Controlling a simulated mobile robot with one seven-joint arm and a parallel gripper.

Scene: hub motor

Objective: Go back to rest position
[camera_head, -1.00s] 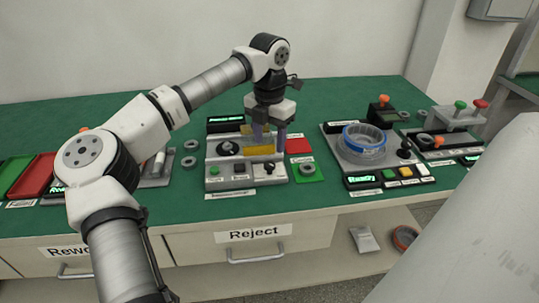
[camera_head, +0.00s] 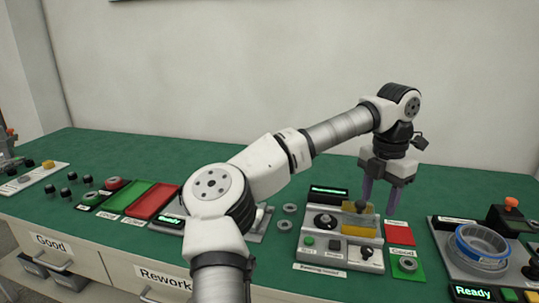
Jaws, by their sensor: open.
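My gripper (camera_head: 378,192) points down above the back right part of a grey test station (camera_head: 342,243) with a yellow piece, a black knob and a small display. Its two purple-grey fingers are apart and I see nothing between them. The fingertips overlap the station's back edge in the picture, so I cannot tell their exact height. My arm reaches from the bottom middle up and to the right.
The green table (camera_head: 90,160) runs along a plain wall. Right of the station stands a fixture with a blue-rimmed ring (camera_head: 481,247). Red and green trays (camera_head: 153,200) lie left of my arm. A grey ring sits on the green pad (camera_head: 418,268). Drawers are below.

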